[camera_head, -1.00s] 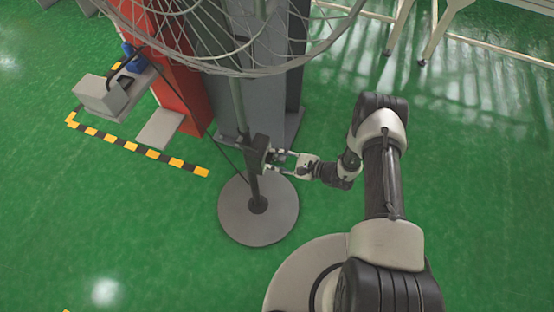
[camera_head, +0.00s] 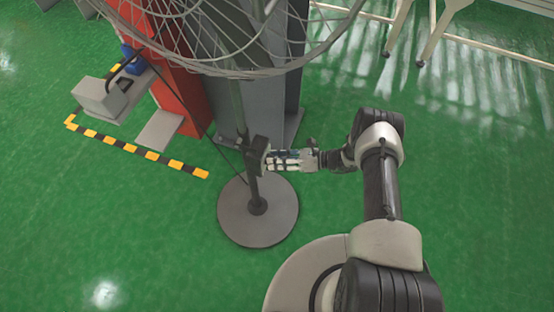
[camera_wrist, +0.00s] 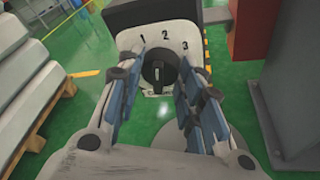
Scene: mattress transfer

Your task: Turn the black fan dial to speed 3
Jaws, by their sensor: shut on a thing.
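The black fan dial (camera_wrist: 160,70) sits on a pale plate marked 1, 2 and 3 in the wrist view. A light mark shows on its face, but I cannot tell surely which number it points to. My gripper (camera_head: 269,160) is at the control box (camera_head: 258,154) on the fan's pole. In the head view the dial is hidden behind the fingers and box. The round grey fan base (camera_head: 235,222) stands on the floor below.
The wire fan cage (camera_head: 230,72) overhangs the gripper. A grey column (camera_head: 222,120) and a red column (camera_head: 178,90) stand behind the pole. A cable hangs left of the pole. A wooden pallet (camera_wrist: 50,110) shows at left in the wrist view. Green floor is open around the base.

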